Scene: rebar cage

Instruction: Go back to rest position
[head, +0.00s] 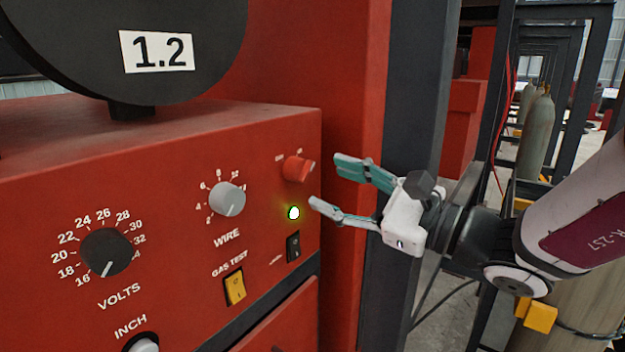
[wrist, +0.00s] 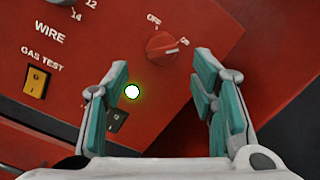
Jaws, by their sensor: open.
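My gripper (head: 325,184) is open and empty in the head view, to the right of the red welding machine's front panel (head: 175,190). Its teal fingers point left toward the panel. In the wrist view my gripper (wrist: 160,95) has its fingers spread apart, with a red rotary switch (wrist: 161,46) beyond them and apart from them. The switch (head: 297,169) also shows in the head view, and its pointer is at the right-hand label in the wrist view. A lit light (head: 293,213) glows white-green below the switch.
The panel carries a grey WIRE knob (head: 228,199), a black VOLTS knob (head: 106,252), a yellow GAS TEST rocker (head: 235,288) and a black rocker (head: 293,246). A dark post (head: 405,120) stands close behind my gripper. A gas cylinder (head: 535,135) stands at the back right.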

